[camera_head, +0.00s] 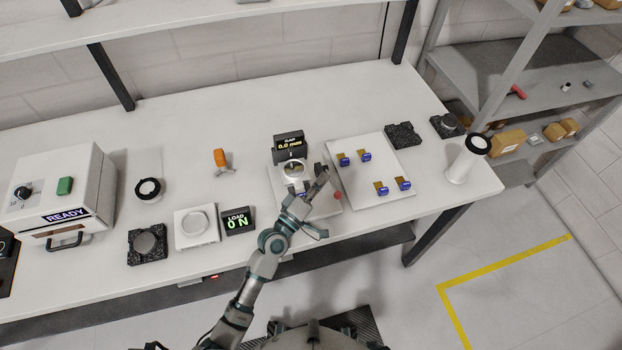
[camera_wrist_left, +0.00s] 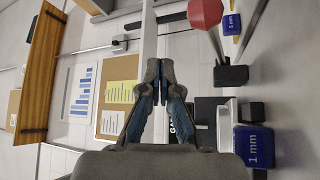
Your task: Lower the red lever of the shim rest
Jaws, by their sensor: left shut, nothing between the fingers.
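The shim rest carries a red lever with a round red knob (camera_head: 337,196), just right of my left gripper (camera_head: 322,181) in the head view. In the left wrist view the red knob (camera_wrist_left: 205,12) is at the top, on a thin rod rising from a dark block (camera_wrist_left: 231,75). My left gripper (camera_wrist_left: 165,82) is shut and empty there, apart from the knob. A blue "1 mm" shim block (camera_wrist_left: 253,147) lies at the lower right of that view. My arm hides part of the fixture base. My right gripper is not in view.
A gap display (camera_head: 289,145) reading 0.0 mm stands behind the fixture. A white plate (camera_head: 370,190) with several blue-tagged shims lies to the right. A load display (camera_head: 238,221) reads 0 N at left. A white cylinder (camera_head: 462,163) stands near the table's right end.

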